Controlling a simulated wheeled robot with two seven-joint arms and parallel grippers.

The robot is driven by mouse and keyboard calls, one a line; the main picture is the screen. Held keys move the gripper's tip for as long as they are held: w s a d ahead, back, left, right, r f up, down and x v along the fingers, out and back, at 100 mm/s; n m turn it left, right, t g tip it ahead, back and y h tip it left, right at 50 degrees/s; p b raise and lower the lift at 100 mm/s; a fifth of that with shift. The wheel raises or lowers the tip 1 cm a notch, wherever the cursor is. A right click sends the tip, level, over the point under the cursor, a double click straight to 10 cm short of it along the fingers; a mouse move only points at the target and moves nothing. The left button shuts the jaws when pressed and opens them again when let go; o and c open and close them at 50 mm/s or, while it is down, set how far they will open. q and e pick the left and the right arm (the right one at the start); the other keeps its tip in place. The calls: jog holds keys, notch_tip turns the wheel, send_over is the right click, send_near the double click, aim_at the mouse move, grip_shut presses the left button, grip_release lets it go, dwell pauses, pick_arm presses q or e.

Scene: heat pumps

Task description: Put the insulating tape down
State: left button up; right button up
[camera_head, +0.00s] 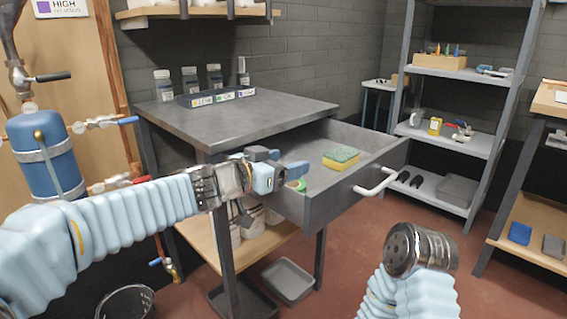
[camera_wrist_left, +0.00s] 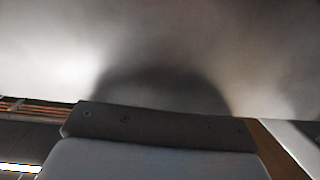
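My left gripper (camera_head: 288,166) is at the near left part of the open drawer (camera_head: 350,207) under the grey workbench. A small piece of something bright green (camera_head: 299,185) shows just below its fingers, over the drawer. It may be the insulating tape, mostly hidden by the gripper and the drawer's front wall. I cannot tell whether the fingers hold it. The left wrist view shows a blurred grey surface with a dark shadow and a dark bolted bar (camera_wrist_left: 155,127); no tape is recognisable there. My right arm ends in a metal wrist at the lower right, with no fingers visible.
A yellow and green sponge (camera_head: 341,158) lies in the drawer. The drawer's white handle (camera_head: 377,182) sticks out in front. Jars and labelled bins (camera_head: 216,97) stand at the back of the workbench top (camera_head: 262,118); its front is clear. A grey shelf rack (camera_head: 447,142) stands at right.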

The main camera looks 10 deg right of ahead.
pick_arm(q)
jog(key=shift+w+a+p, duration=0.1)
jog(key=shift+w+p, duration=0.05)
jog(key=shift+p, duration=0.2)
jog(key=p+v, duration=0.2)
jog(key=v, duration=1)
jog(key=a+f+n+g+y, duration=0.2)
jog(key=a+f+n+y, duration=0.15)
jog(key=f, duration=1.55)
jog(key=a+f+n+g+y, duration=0.1)
jog(key=a+f+n+y, duration=0.25)
jog(key=f, duration=1.45)
jog(key=s+a+f+n+g+y, duration=0.1)
jog(key=s+a+f+n+g, duration=0.1)
jog(key=s+f, duration=0.7)
jog(key=s+a+f+n+g+y, duration=0.1)
jog(key=s+a+f+n+g, duration=0.2)
jog(key=s+f, duration=0.6)
jog(key=shift+s+a+f+n+g, duration=0.35)
jog(key=shift+a+f+g, duration=0.15)
jog(key=shift+a+f, duration=0.3)
jog(key=shift+w+r, duration=0.1)
